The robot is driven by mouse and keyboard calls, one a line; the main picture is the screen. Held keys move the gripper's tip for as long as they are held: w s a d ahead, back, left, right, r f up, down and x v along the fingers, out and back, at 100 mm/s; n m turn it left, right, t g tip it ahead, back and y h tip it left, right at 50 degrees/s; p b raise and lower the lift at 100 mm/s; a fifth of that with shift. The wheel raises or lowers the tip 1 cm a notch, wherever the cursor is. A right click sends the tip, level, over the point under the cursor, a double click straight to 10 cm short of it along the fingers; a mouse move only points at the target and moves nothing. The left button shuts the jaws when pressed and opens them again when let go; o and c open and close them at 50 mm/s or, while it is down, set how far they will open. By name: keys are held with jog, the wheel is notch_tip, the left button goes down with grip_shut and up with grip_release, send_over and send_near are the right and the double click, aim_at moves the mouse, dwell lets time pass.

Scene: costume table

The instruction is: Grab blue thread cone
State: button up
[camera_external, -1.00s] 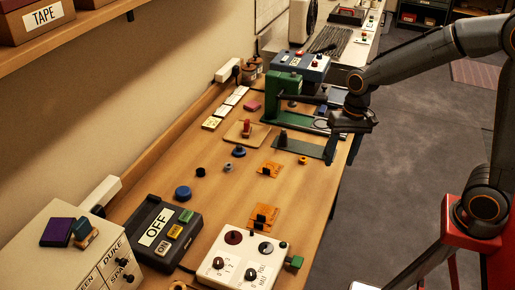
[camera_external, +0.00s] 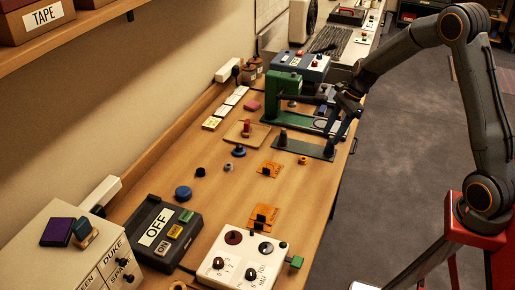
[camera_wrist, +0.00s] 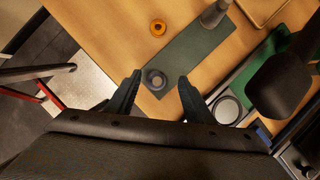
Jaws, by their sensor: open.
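A small dark cone stands on the dark green plate (camera_external: 300,147) near the table's front edge; it looks dark blue in the external view (camera_external: 329,149). In the wrist view I look down on this cone (camera_wrist: 155,80), which shows as a dark round shape with a paler centre. I take it for the blue thread cone. My gripper (camera_wrist: 160,78) is open and empty, its fingers either side of the cone in that view; the height gap is unclear. A second, greyish cone (camera_external: 283,138) stands farther left on the plate.
An orange ring (camera_external: 303,160) lies on the table beside the plate. The green machine (camera_external: 285,100) stands close behind, its arm near my gripper. A wooden tray (camera_external: 262,133) is to the left.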

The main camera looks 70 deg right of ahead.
aim_at(329, 141)
jog(key=shift+s+p+x, duration=0.15)
jog(key=shift+p+x, duration=0.4)
jog(key=shift+x, duration=1.1)
jog(key=shift+s+p+x, duration=0.15)
jog(key=shift+p+x, duration=0.35)
jog(key=shift+x, duration=1.15)
jog(key=shift+f, duration=0.1)
jog(key=c, duration=1.1)
